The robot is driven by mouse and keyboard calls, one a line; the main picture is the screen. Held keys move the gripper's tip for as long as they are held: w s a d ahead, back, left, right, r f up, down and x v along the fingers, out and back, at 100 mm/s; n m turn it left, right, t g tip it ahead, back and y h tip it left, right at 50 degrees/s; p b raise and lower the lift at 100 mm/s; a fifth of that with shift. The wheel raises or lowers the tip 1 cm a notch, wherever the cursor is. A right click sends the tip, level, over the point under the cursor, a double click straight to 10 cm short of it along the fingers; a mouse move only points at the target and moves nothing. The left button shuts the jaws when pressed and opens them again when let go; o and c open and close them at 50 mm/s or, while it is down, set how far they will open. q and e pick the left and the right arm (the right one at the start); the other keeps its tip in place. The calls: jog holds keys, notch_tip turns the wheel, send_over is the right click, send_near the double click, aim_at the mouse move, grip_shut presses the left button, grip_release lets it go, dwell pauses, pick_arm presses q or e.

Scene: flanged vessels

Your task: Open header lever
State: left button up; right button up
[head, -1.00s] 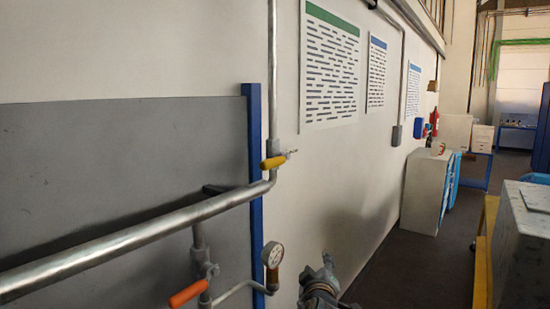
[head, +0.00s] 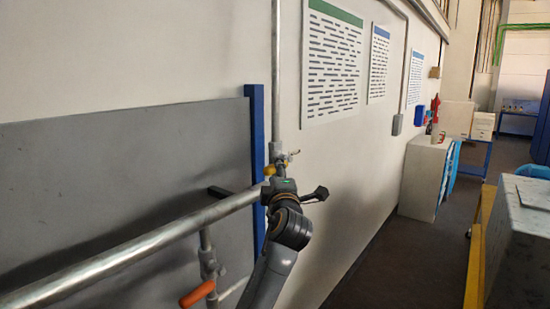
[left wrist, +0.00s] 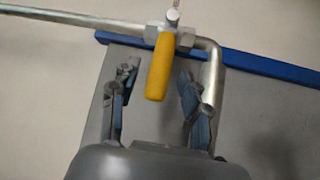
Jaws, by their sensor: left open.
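The yellow lever (head: 270,170) is on a valve in the vertical pipe, just above the bend of the thick header pipe (head: 130,255). In the head view my arm and gripper cover most of it. In the left wrist view the yellow lever (left wrist: 160,68) shows whole, lying between the two fingers with a gap on each side. My left gripper (left wrist: 158,82) is open around it, and I see no contact. In the head view my left gripper (head: 282,183) is at the valve, its fingertips mostly hidden. My right gripper is not in view.
An orange lever (head: 197,293) is on a lower branch valve, left of my arm. A blue post (head: 254,130) and grey panel (head: 120,190) stand behind the pipes. A cabinet (head: 424,178) stands farther along the wall.

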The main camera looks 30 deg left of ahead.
pick_arm(q)
jog(key=shift+p+x, duration=0.55)
jog(key=shift+x, duration=1.15)
jog(key=shift+d+f, duration=0.1)
grip_shut()
